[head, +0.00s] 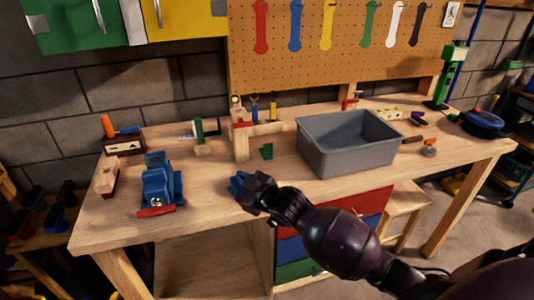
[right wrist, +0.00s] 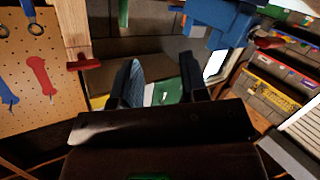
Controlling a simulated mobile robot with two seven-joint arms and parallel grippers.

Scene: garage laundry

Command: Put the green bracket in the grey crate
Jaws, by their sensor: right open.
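The green bracket (head: 267,151) is a small dark green piece on the wooden workbench, just left of the grey crate. The grey crate (head: 349,154) is an open rectangular bin on the bench; the part of its inside that I see looks empty. My right gripper (head: 238,185) is above the bench's front edge, nearer to me and left of the bracket, apart from it. In the right wrist view its two fingers (right wrist: 161,85) are spread with nothing held between them. I cannot make out the bracket in that view. My left gripper is not in view.
A blue vise (head: 160,185) stands at the bench's left front. A wooden clamp stand (head: 242,145) is close left of the bracket. Tools and wood pieces line the back. A blue round item (head: 482,121) lies far right. The front middle of the bench is clear.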

